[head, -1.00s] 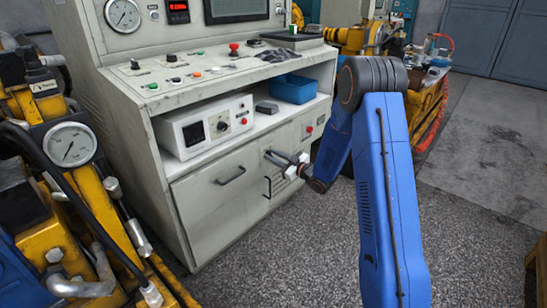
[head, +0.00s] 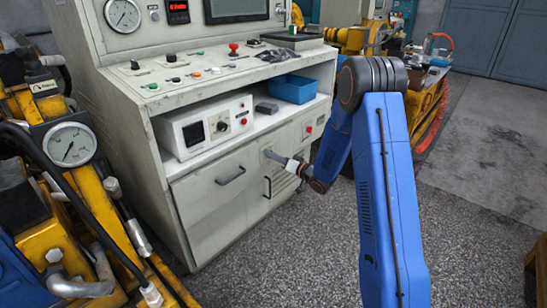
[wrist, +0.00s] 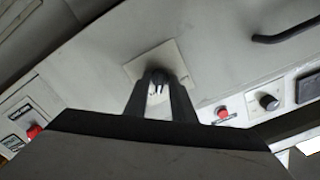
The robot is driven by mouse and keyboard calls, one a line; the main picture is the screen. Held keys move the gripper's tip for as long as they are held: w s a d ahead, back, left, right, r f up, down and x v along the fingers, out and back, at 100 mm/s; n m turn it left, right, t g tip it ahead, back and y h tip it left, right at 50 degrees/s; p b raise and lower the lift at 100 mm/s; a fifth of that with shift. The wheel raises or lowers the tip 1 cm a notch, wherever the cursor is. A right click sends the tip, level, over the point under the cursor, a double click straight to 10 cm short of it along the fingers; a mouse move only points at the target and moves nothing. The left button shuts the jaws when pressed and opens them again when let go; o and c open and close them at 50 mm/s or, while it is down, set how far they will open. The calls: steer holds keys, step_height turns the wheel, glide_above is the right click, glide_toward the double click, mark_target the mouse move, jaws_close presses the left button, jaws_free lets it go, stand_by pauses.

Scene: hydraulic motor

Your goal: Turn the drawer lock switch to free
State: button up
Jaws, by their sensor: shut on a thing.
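My gripper (head: 278,158) is at the front of the grey cabinet, just below the open shelf and right of the drawer handle (head: 230,176). In the wrist view its two dark fingers (wrist: 158,92) are shut on the small drawer lock switch in front of a pale square plate (wrist: 150,62). The switch is mostly hidden between the fingers, so I cannot read its setting. The drawer front (head: 215,205) looks flush with the cabinet.
A second handle (head: 267,188) is just below my gripper. A red button (head: 309,130) is on the panel to the right. A white instrument box (head: 205,127) and a blue bin (head: 293,89) stand on the shelf. Yellow machinery (head: 60,250) stands at left.

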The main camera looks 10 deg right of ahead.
steer(key=shift+m, duration=0.8)
steer(key=o, duration=0.7)
steer(key=v, duration=1.7)
steer(key=shift+s+d, duration=0.15)
steer(key=shift+r, duration=0.1)
